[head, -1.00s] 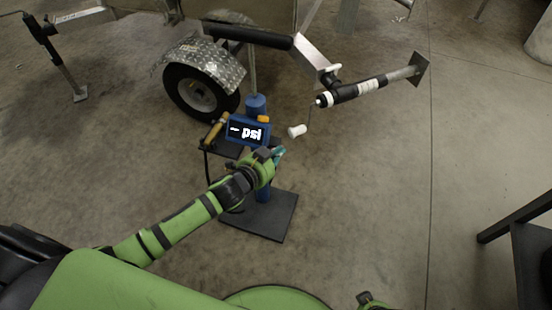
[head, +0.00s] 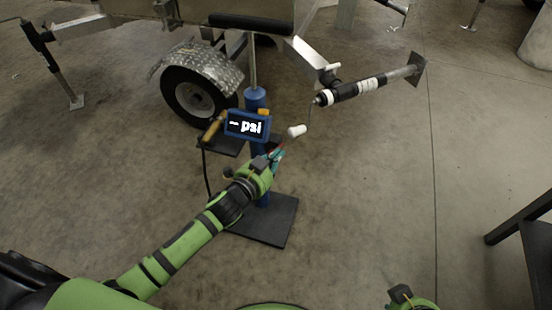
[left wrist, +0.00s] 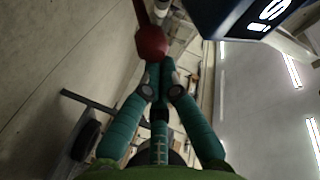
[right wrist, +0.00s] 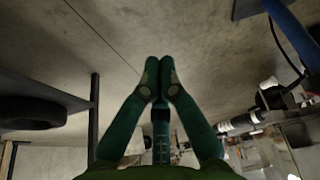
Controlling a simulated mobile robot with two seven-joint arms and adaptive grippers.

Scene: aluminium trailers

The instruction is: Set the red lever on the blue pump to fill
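The blue pump (head: 256,102) stands upright on a dark base plate, with a display reading "– psi". The red lever (head: 279,146) shows as a thin red piece just beyond my left fingertips. In the left wrist view the lever's red end (left wrist: 152,43) is right at the fingertips, seemingly touching; I cannot tell contact for sure. My left gripper (head: 273,156) has its fingers together, and they also show in the left wrist view (left wrist: 160,75). My right gripper (right wrist: 159,68) is shut and empty, away from the pump.
A trailer wheel (head: 198,92) with a diamond-plate fender stands behind the pump. A trailer jack (head: 365,86) with a white-handled crank (head: 297,131) reaches close to the pump's right side. A dark frame (head: 520,222) stands at far right. Floor between is clear.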

